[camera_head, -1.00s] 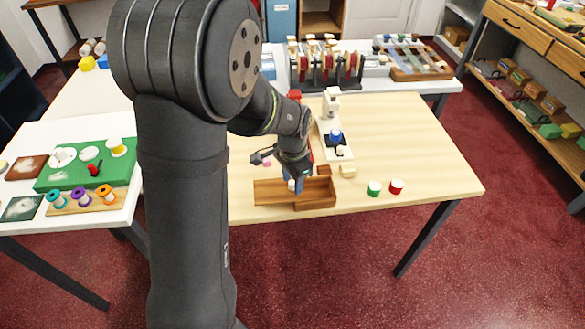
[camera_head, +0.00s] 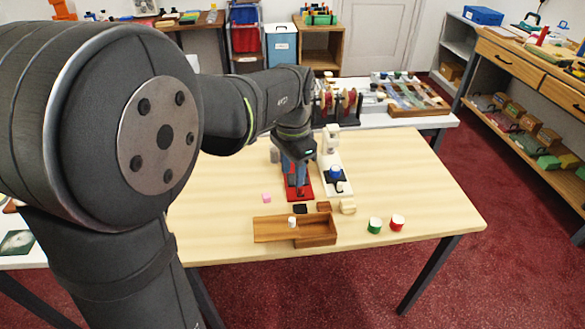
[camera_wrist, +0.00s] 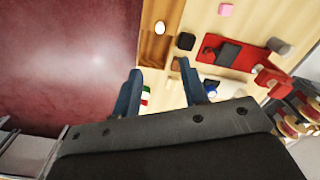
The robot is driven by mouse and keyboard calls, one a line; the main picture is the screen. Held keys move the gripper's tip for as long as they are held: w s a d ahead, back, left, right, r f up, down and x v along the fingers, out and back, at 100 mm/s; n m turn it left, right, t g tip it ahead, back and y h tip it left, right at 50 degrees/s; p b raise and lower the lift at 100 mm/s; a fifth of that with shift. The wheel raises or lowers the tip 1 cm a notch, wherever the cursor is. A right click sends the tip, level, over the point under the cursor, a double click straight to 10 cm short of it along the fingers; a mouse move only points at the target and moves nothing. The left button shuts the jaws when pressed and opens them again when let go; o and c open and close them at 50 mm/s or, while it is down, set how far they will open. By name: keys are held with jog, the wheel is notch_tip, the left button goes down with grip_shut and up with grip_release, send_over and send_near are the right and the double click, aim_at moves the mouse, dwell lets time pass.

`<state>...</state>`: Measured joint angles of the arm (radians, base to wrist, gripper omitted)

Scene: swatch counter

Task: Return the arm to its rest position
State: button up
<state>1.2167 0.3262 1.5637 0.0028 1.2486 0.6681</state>
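My gripper (camera_wrist: 160,86) is open and empty, with its two blue fingers spread apart in the wrist view. In the head view my gripper (camera_head: 294,172) hangs above the wooden table (camera_head: 420,180), in front of the red device (camera_head: 302,190) in the picture. Its fingertips are hard to make out there. The open wooden box (camera_head: 318,231) lies nearer the table's front edge, with a small white piece (camera_head: 292,222) at it. The wrist view also shows this white piece (camera_wrist: 159,28), apart from the fingers.
A white device (camera_head: 330,145) stands right of the red one. A green spool (camera_head: 375,225), a red spool (camera_head: 397,222) and a pink block (camera_head: 266,197) are on the table. A rack with reels (camera_head: 340,105) stands behind. The table's right side is clear.

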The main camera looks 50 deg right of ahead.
aim_at(294, 219)
jog(key=shift+f, duration=0.1)
dwell(0.6)
notch_tip(294, 219, down, 17)
jog(key=shift+f, duration=0.15)
jog(key=shift+s+d, duration=0.1)
jog(key=shift+d, duration=0.15)
dwell(0.4)
